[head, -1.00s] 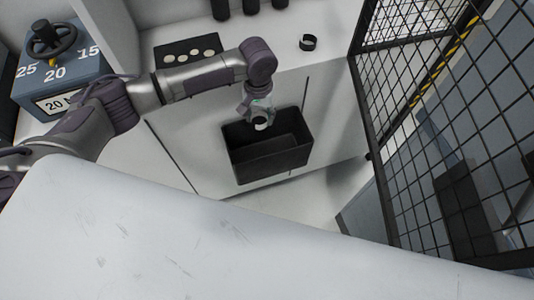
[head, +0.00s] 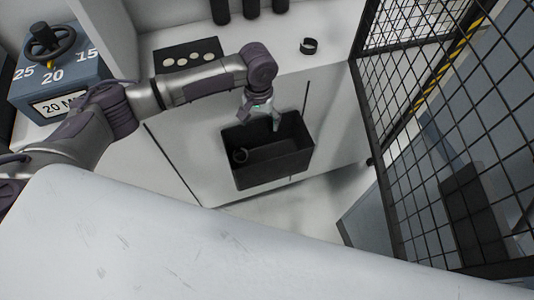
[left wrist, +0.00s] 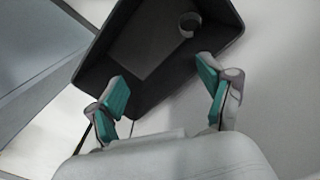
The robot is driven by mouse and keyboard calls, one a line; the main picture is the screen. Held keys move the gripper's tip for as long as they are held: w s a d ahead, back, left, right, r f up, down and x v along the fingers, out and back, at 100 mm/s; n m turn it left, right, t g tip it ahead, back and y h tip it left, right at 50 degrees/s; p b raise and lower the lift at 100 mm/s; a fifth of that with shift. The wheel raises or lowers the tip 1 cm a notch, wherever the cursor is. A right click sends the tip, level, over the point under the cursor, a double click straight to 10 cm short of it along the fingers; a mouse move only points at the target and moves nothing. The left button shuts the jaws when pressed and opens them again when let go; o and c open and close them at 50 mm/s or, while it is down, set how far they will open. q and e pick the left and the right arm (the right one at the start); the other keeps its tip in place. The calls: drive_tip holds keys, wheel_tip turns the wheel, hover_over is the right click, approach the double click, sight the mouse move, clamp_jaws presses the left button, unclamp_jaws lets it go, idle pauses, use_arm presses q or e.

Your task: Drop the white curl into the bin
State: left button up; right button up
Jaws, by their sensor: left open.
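The black bin (head: 268,174) hangs at the front of the white cabinet in the head view, and its open top also shows in the left wrist view (left wrist: 170,98). The curl (head: 240,155), a small ring looking greyish in the shade, is inside the bin near its left wall. In the left wrist view the curl (left wrist: 189,24) is by the bin's far right corner, apart from my fingers. My left gripper (head: 259,122) is above the bin with its fingers spread and empty; its teal pads (left wrist: 160,70) stand apart in the left wrist view. My right gripper is not visible.
A dark ring (head: 309,45) lies on the white counter (head: 330,60). A black panel with pale buttons (head: 188,55) and a blue dial block (head: 62,82) are at left. A black mesh fence (head: 400,150) stands at right. A pale surface (head: 200,240) fills the foreground.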

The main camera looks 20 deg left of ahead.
use_arm(q)
wheel_tip(320, 180, up, 12)
drive_tip(key=shift+f, duration=0.15)
drive_tip(key=shift+f, duration=0.1)
idle(0.5)
